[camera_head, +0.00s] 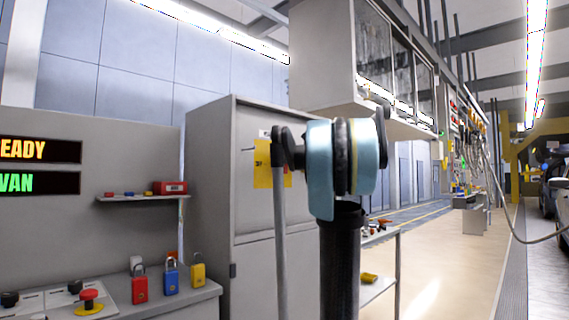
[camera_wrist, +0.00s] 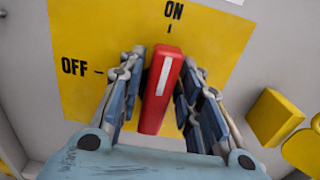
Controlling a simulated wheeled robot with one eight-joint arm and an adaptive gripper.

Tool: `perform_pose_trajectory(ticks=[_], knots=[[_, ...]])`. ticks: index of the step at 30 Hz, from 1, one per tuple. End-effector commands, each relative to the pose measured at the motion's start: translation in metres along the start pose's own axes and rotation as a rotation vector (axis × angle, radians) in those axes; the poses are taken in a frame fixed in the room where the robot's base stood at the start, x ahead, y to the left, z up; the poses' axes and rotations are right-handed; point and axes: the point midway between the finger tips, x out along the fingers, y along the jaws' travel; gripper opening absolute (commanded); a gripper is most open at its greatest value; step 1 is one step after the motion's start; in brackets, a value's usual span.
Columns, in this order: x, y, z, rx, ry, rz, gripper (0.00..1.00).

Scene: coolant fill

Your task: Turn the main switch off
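The main switch has a red handle (camera_wrist: 161,92) with a white stripe on a yellow plate (camera_wrist: 105,30). In the wrist view the stripe points up toward the ON mark, and OFF is printed to the left. My gripper (camera_wrist: 164,60) has one finger on each side of the handle. Narrow gaps seem to show near the fingertips, and I see no clear grip. In the head view the yellow plate (camera_head: 262,174) is on the grey cabinet (camera_head: 212,190). My arm hides the handle and gripper there.
Several padlocks, red (camera_head: 139,288), blue (camera_head: 171,279) and yellow (camera_head: 198,273), stand on the console at left, near a red emergency button (camera_head: 89,297). A small shelf holds a red box (camera_head: 170,187). Yellow blocks (camera_wrist: 273,117) jut out right of the plate. The aisle floor (camera_head: 455,250) is clear.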

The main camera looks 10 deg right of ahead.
Motion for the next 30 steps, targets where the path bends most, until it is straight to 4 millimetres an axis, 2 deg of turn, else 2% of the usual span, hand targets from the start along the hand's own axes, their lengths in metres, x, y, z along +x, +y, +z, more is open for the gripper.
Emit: perform_pose_trajectory(ticks=[1,2,16,30], knots=[[0.000,-0.001,0.000,0.000,0.000,-0.002,0.10],[0.000,-0.001,0.000,0.000,0.000,-0.002,0.04],[0.001,0.000,0.000,-0.067,-0.001,-0.003,0.04],[0.001,0.009,-0.002,-0.450,0.000,-0.004,0.04]])
